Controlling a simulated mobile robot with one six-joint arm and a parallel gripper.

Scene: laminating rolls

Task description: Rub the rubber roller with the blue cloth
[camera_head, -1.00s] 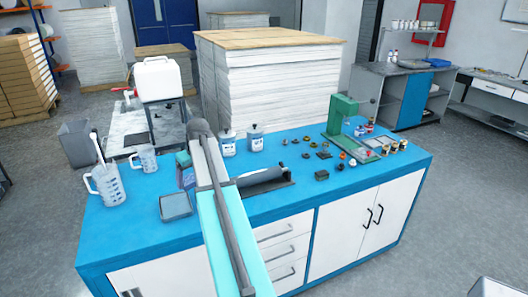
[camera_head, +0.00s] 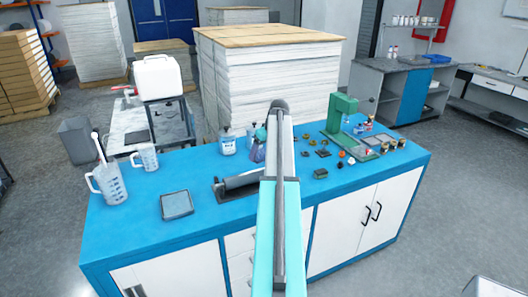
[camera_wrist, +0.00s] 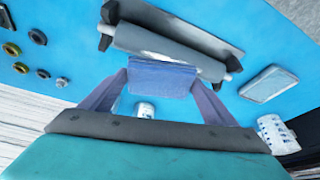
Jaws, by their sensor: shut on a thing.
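The grey rubber roller (camera_head: 240,182) lies on its dark stand on the blue bench, its right end hidden behind my arm in the head view. It also shows across the top of the wrist view (camera_wrist: 172,46). My gripper (camera_wrist: 160,88) is shut on the folded blue cloth (camera_wrist: 162,76), which sits between the two purple fingers. In the wrist view the cloth overlaps the roller's near edge; I cannot tell whether they touch. In the head view my gripper (camera_head: 259,151) is mostly hidden by my arm, beyond the roller.
A white bottle (camera_head: 227,144) stands behind the roller. A grey square tray (camera_head: 177,204) and measuring jugs (camera_head: 107,184) are to the left. A green press (camera_head: 343,118) and several small parts stand right. The bench's left front is clear.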

